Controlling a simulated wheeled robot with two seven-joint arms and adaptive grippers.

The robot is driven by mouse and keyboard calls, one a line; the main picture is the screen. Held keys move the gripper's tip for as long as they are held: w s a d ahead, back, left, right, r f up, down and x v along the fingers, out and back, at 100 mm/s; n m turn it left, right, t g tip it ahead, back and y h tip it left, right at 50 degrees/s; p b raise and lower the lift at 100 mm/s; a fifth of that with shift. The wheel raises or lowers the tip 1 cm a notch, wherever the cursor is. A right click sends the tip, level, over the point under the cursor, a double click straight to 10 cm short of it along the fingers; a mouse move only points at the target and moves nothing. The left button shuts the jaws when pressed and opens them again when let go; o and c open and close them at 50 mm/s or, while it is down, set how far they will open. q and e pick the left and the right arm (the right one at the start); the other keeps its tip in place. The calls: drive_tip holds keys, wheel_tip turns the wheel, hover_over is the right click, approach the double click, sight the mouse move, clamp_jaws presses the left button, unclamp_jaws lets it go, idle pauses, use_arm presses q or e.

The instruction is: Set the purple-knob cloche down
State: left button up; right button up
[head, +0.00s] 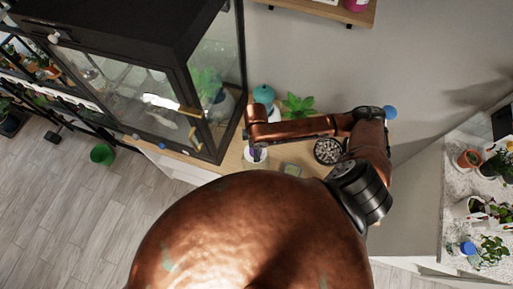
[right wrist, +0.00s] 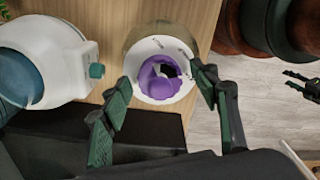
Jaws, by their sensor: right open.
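The purple-knob cloche (right wrist: 138,52) is seen from above in the right wrist view, over the wooden surface, with a pale round top and a purple knob (right wrist: 157,78). My right gripper (right wrist: 160,80) is open, with one finger on each side of the knob and gaps between. In the head view the cloche (head: 256,158) shows small below the end of my right arm. The view from above does not show its lower edge. My left gripper (right wrist: 290,80) shows small at the right edge of the right wrist view, its fingers apart and empty.
A white round vessel (right wrist: 35,50) with a teal knob stands close left of the cloche. In the head view a glass cabinet (head: 165,85) borders the wooden counter (head: 233,157). A dark bowl of pebbles (head: 327,151) and a green plant (head: 297,106) stand near my arm.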

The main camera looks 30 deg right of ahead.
drive_tip(key=shift+r, duration=0.1)
wheel_tip(320, 180, up, 12)
idle(0.5)
